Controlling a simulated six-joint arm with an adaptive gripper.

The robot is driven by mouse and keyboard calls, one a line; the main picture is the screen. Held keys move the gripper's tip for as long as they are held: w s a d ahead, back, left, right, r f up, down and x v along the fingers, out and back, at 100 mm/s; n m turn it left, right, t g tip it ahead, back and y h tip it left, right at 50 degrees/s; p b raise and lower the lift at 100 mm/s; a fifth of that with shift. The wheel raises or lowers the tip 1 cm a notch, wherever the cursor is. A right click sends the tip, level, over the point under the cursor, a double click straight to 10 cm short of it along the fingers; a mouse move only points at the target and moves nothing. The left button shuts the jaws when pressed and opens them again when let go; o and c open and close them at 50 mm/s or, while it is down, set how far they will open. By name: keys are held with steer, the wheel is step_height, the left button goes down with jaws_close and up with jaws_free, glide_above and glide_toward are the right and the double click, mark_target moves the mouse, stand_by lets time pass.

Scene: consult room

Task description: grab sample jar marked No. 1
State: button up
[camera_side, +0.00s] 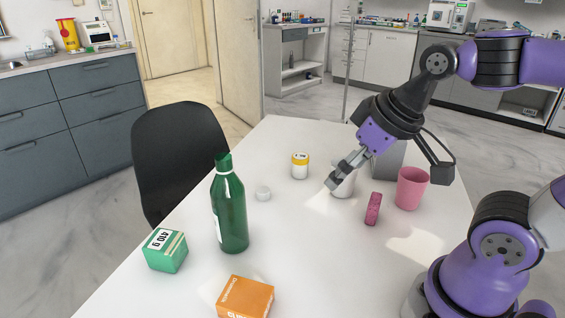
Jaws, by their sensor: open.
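A small white jar with a yellow band (300,166) stands upright on the white table. A white cup-like container (344,187) stands to its right, partly hidden by a finger of my gripper. I cannot read a "No. 1" on either, so I cannot tell which is the marked sample jar. My gripper (388,178) is open, its fingers spread wide and pointing down. Its left finger is in front of or against the white container; I cannot tell if they touch. The right finger is near the pink cup. Nothing is seen held.
A pink cup (411,188), a dark pink block (372,208) and a grey box (388,158) stand near my gripper. The table's middle is clear.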

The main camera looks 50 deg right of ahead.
steer(key=w+d+m, duration=0.1)
steer(key=w+d, duration=0.4)
steer(key=w, duration=0.4)
steer(key=m+g+h, duration=0.1)
steer(key=m, duration=0.1)
glide_above(300, 165)
steer(key=s+d, duration=0.1)
steer(key=s, duration=0.1)
step_height(300, 165, down, 7)
steer(key=x, duration=0.5)
steer(key=shift+s+d+f, duration=0.1)
steer(key=shift+s+d, duration=0.1)
steer(key=x, duration=0.5)
steer(key=shift+a+f, duration=0.15)
steer(key=shift+f, duration=0.3)
steer(key=c, duration=1.2)
